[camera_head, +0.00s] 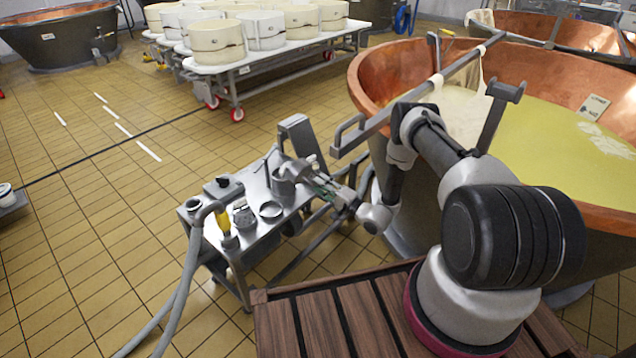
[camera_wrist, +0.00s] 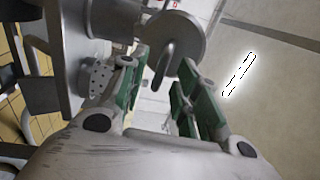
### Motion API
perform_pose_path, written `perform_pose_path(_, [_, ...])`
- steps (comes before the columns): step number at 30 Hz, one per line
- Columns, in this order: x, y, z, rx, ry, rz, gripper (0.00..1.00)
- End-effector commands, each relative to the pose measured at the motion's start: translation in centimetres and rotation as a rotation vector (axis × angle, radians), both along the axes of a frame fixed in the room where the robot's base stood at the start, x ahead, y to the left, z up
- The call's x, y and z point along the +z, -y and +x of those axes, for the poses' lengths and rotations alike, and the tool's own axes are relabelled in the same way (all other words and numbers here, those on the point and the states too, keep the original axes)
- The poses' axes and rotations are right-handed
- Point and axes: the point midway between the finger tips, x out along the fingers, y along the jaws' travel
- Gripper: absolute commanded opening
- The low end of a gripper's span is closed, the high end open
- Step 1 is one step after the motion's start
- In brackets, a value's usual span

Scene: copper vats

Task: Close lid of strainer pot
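The strainer pot (camera_head: 283,186) is a grey metal cylinder on a small steel cart. Its body also shows at the top of the wrist view (camera_wrist: 112,18). Its lid (camera_wrist: 190,38) is a round metal disc with a bent handle (camera_wrist: 163,63), standing open beside the pot's mouth. My gripper (camera_head: 322,187) is at the pot's right side in the head view. In the wrist view its green-padded fingers (camera_wrist: 160,85) are apart, with the lid handle near the gap between their tips. I cannot tell whether they touch the handle.
A large copper vat (camera_head: 362,80) stands close on the right. Tiled floor (camera_head: 95,230) is open on the left. A trolley with white moulds (camera_head: 250,75) stands behind.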

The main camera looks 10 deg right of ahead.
Motion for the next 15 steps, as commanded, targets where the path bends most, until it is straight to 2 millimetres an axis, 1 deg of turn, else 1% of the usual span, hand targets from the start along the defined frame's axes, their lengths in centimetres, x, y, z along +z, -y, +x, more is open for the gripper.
perform_pose_path(3, [0.2, -0.9, 1.2, 0.001, 0.000, 0.000, 0.32])
perform_pose_path(6, [0.3, -1.3, 1.8, 0.001, 0.000, 0.000, 0.32])
perform_pose_path(14, [0.3, -1.4, 1.9, 0.000, -0.002, 0.001, 0.32])
perform_pose_path(15, [0.3, -1.4, 1.9, 0.000, -0.002, 0.001, 0.28])
